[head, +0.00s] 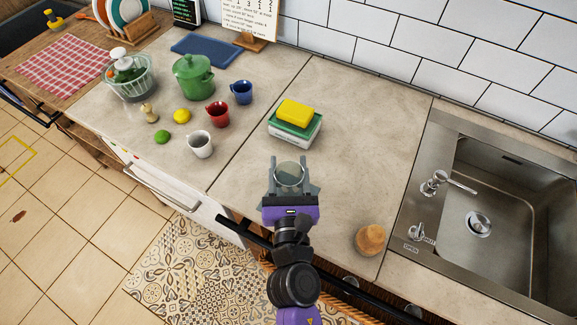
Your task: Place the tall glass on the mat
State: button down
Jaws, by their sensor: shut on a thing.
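My gripper (288,172) is shut on a clear tall glass (288,176), seen from above as a round rim between the two fingers. It is over the front part of the middle counter. A small grey-green flat patch (314,191) shows beside and under the gripper; it may be a mat, mostly hidden by the gripper. I cannot tell whether the glass touches it. A red-and-white checked cloth (65,67) lies flat on the wooden counter at far left.
A box with a yellow sponge (298,112) stands just behind my gripper. White (200,146), red (217,115) and blue (241,92) mugs, a green pot (194,78) and a blue board (207,50) are left. A wooden object (370,240) and sink (490,215) are right.

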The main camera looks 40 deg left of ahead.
jog(key=c, duration=0.6)
grip_release()
jog(key=shift+f, duration=0.1)
jog(key=shift+c, duration=0.2)
jog(key=shift+r, duration=0.3)
jog(key=v, duration=1.2)
jog(key=shift+f, duration=0.1)
